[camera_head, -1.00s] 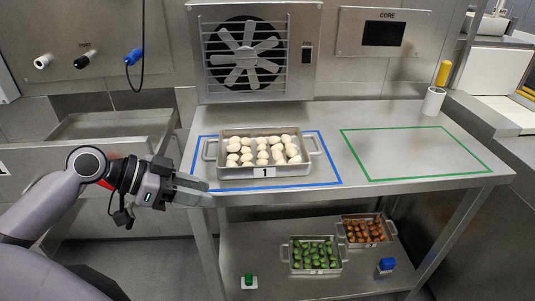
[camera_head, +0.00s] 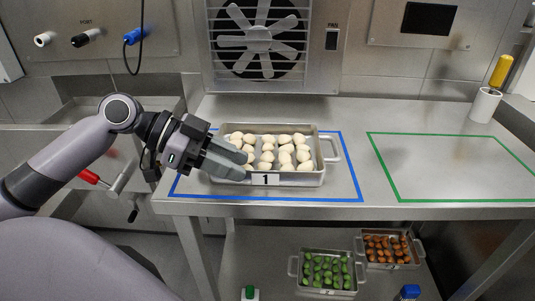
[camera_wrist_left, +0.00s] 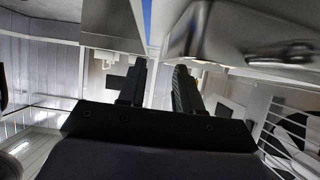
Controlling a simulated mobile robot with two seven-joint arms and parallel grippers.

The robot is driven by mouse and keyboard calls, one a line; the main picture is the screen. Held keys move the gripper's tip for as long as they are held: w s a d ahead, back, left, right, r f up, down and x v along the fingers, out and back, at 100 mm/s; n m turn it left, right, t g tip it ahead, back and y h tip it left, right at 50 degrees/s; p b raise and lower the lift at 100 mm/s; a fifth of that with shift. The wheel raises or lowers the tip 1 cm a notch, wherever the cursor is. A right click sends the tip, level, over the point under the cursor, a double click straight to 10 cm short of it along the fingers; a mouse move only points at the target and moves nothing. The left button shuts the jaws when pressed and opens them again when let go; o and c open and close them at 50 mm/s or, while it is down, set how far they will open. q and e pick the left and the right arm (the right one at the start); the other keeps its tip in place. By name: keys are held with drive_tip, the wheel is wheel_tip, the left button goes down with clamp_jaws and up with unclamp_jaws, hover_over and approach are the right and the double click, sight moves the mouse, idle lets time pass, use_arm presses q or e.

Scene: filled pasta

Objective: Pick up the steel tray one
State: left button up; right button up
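Steel tray one (camera_head: 318,178) stands on the steel counter inside the blue outlined area, with rows of pale filled pasta (camera_head: 268,150) in it and a label "1" on its front. Its right handle (camera_head: 332,148) is plain to see; its left end is hidden behind my left gripper. My left gripper (camera_head: 238,168) comes in from the left, its fingers in front of the tray's left end. In the left wrist view its two fingers (camera_wrist_left: 160,90) are apart with nothing seen between them, and a shiny metal surface fills the upper right. I cannot tell whether the gripper touches the tray. My right gripper is out of view.
A green outlined area (camera_head: 455,199) on the right of the counter is empty. A fan unit (camera_head: 259,42) stands behind the tray. A white cup (camera_head: 485,104) with a yellow-handled tool is at the back right. Trays of green (camera_head: 326,291) and orange pasta (camera_head: 391,264) sit on the lower shelf.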

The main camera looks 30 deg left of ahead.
sight(257, 168)
use_arm(q)
drive_tip(key=shift+w+d+f, duration=0.35)
drive_tip(key=shift+w+d, duration=0.2)
drive_tip(key=shift+w, duration=0.05)
drive_tip(key=shift+w+d+f, duration=0.3)
drive_tip(key=shift+w+d, duration=0.2)
drive_tip(key=shift+w, duration=0.05)
drive_tip(key=shift+x, duration=0.9)
clamp_jaws()
